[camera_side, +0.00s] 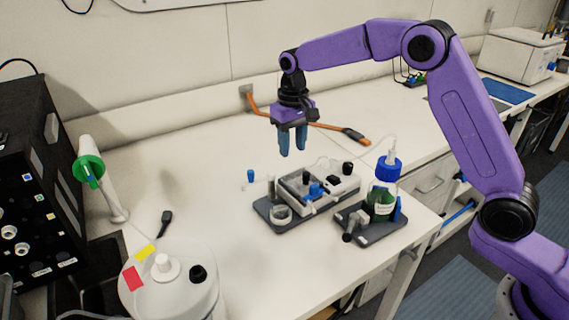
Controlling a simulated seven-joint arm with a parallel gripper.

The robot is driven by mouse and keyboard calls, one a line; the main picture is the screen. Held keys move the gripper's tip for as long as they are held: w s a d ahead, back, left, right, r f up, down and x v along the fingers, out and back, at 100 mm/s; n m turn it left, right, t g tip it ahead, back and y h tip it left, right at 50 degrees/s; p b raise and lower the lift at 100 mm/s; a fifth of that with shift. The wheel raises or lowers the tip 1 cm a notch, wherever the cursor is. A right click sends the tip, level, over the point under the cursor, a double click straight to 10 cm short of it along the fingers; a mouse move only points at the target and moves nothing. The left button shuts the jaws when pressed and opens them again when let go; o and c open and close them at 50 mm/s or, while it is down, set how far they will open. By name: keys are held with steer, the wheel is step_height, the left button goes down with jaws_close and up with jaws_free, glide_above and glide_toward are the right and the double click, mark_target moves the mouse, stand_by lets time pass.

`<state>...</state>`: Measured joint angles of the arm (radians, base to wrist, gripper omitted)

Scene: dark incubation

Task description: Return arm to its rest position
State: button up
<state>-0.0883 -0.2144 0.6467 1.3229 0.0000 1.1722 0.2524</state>
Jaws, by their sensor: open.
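My purple arm reaches in from the right, and my gripper (292,153) hangs above the white bench with its blue fingers pointing down. The fingers are a little apart and nothing shows between them. The gripper is above and behind a white device (328,184) on a dark tray (264,209), clear of both. A small clear cup (281,214) stands at the device's left front corner. A blue-capped bottle with dark green contents (382,198) stands on a second dark tray (380,234) to the right.
A green-topped white stand (89,168) and a black instrument rack (30,190) are at the left. A white round vessel (170,285) is in front. The bench's left middle is mostly free.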

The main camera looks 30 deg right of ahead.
stand_by(0.4)
steer(key=s+a+r+n, duration=0.1)
steer(key=s+r+n, duration=0.15)
steer(key=s, duration=0.65)
steer(key=s+r+n, duration=0.1)
steer(key=s+n, duration=0.2)
steer(key=s, duration=0.7)
steer(key=s+d+f+n, duration=0.1)
steer(key=s+d+n, duration=0.2)
steer(key=s, duration=0.7)
steer(key=s+d+f+n, duration=0.1)
steer(key=s+d+n, duration=0.2)
steer(key=s+d, duration=0.4)
steer(key=s, duration=0.4)
steer(key=shift+s+d, duration=0.2)
steer(key=shift+n, duration=0.25)
steer(key=shift+c, duration=0.2)
